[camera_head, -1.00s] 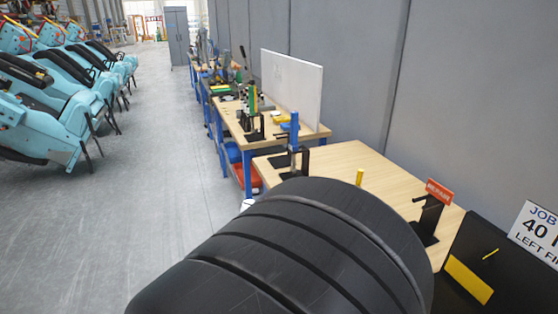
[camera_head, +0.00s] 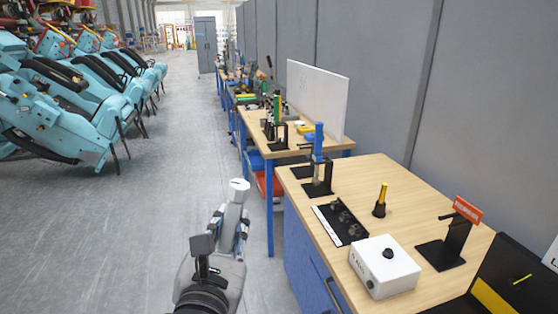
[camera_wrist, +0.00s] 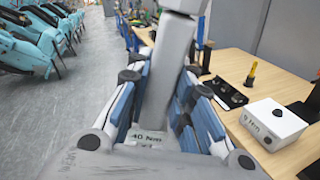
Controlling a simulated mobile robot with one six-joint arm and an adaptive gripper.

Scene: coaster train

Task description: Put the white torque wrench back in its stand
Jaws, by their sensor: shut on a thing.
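My gripper (camera_head: 232,226) is shut on the white torque wrench (camera_head: 237,194), over the floor left of the near workbench. In the wrist view the wrench (camera_wrist: 172,60) rises between the blue-sided fingers of my gripper (camera_wrist: 160,95), and a label reading 40 Nm shows low between them. Its lower part is hidden by the gripper. A black stand with an orange sign (camera_head: 454,238) stands on the right of the near bench, with no wrench in it. Another black stand (camera_head: 317,188) at the bench's far left corner holds a blue tool (camera_head: 318,145).
The near workbench (camera_head: 352,178) carries a black tray of small parts (camera_head: 341,223), a white box with a knob (camera_head: 385,267) and a yellow-handled tool (camera_head: 380,201). An open black case (camera_head: 500,285) lies at the right. Open floor (camera_head: 180,190) is on the left.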

